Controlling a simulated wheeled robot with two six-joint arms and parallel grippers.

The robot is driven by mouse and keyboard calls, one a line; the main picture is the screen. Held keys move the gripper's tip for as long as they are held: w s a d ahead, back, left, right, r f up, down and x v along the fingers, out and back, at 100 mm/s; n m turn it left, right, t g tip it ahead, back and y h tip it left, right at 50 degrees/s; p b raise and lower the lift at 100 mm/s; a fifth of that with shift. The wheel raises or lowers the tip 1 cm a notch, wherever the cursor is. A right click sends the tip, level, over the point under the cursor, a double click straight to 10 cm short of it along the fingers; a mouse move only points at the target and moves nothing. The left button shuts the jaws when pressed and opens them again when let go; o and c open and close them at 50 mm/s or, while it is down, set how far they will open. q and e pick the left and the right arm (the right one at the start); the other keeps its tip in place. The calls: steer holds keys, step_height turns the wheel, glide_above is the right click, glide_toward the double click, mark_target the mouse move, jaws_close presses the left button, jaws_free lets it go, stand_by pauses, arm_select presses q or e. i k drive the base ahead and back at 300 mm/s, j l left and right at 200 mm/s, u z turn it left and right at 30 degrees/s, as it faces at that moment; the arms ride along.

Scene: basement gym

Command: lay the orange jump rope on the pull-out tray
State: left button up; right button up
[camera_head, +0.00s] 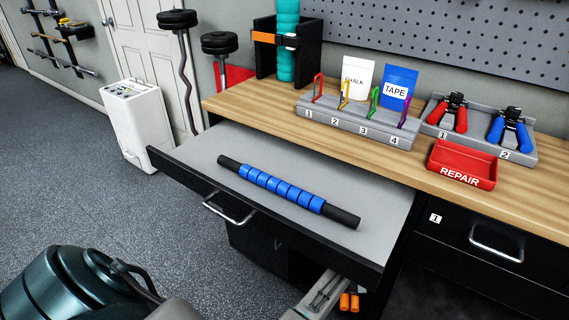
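The pull-out tray (185,152) is a grey board in a black frame, drawn out from under the wooden bench top. A blue and black massage stick (285,190) lies diagonally across it. Two short orange pieces (349,302) show low at the bottom edge, below the tray's front; they may be jump rope handles, and no rope is clear. My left arm comes in at the bottom left. A grey part beside the orange pieces looks like my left gripper (320,292); it is cut off by the frame, and its grip cannot be made out. My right gripper is out of view.
The bench top holds a numbered rack (355,128) with coloured clips, chalk and tape packs, a red REPAIR bin (463,165) and a plier holder (480,135). A closed drawer (495,250) is at right. The tray is bare around the stick.

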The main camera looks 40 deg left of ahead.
mark_target(199, 151)
steer(key=j+z, duration=0.1)
steer(key=j, duration=0.4)
steer(key=k+j+z, duration=0.1)
steer(key=j, duration=0.45)
steer(key=k+j, duration=0.1)
steer(key=j, duration=0.3)
steer(key=k+j, duration=0.1)
steer(key=j, duration=0.3)
steer(key=k+j, duration=0.1)
steer(key=j, duration=0.3)
steer(key=k+j+z, duration=0.1)
steer(key=j, duration=0.35)
steer(key=j+u, duration=0.25)
steer(key=j, duration=0.85)
